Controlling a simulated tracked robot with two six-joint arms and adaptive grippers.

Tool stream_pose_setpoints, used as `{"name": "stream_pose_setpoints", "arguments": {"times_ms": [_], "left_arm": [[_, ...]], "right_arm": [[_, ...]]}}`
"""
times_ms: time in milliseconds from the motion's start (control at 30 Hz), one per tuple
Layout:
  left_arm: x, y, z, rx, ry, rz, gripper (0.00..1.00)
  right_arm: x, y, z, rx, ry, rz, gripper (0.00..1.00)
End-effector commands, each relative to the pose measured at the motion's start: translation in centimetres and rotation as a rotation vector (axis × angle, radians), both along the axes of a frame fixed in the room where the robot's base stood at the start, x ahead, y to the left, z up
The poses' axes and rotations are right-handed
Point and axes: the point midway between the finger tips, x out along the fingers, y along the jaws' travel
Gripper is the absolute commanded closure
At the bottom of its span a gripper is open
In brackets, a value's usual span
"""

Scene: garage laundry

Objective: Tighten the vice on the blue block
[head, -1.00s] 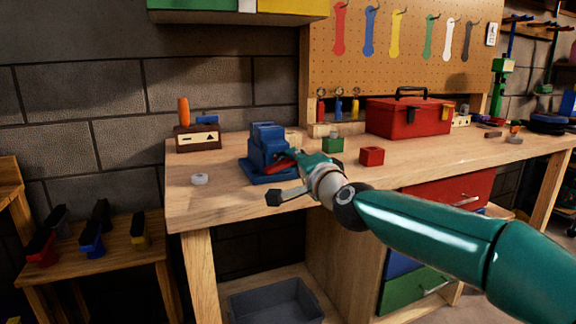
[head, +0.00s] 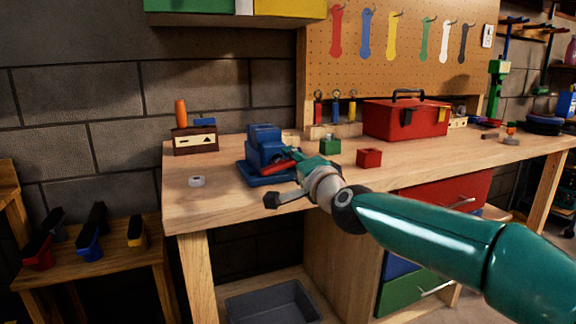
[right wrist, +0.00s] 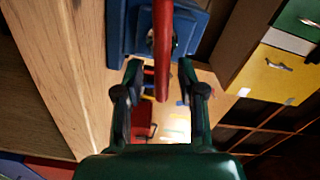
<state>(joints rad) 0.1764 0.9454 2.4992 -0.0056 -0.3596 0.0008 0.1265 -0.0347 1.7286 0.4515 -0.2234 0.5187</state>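The blue vice (head: 262,153) stands on the wooden workbench near its left part, with a red handle (head: 278,167) at its front right. A separate blue block in its jaws cannot be made out. My right gripper (head: 285,178) is at the handle side of the vice. In the right wrist view, the red handle (right wrist: 162,45) runs between the two spread fingers of the gripper (right wrist: 161,88), with gaps on both sides. The blue vice base (right wrist: 125,30) shows behind it. My left gripper is not in view.
On the workbench (head: 225,205) are a white ring (head: 196,182), a wooden box with an orange handle (head: 194,139), a green block (head: 330,146), a red block (head: 369,157) and a red toolbox (head: 405,118). The bench's front edge runs below my right arm.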

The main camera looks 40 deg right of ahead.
Motion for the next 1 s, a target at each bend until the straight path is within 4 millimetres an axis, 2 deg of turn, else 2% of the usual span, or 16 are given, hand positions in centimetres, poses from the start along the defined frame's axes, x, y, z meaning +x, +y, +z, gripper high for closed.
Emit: {"name": "stream_pose_setpoints", "arguments": {"times_ms": [167, 600, 800, 1000], "left_arm": [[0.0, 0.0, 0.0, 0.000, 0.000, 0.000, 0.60], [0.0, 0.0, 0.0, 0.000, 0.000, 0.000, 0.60], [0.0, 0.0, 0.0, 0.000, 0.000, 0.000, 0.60], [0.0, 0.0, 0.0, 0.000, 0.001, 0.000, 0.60]], "right_arm": [[-1.5, 0.4, 0.2, 0.000, -0.003, 0.000, 0.60], [-9.4, 2.3, 0.0, 0.001, -0.002, 0.001, 0.60], [-11.1, 2.7, -0.1, 0.001, 0.001, 0.001, 0.60], [-11.3, 2.8, -0.2, 0.001, 0.002, 0.000, 0.60]]}}
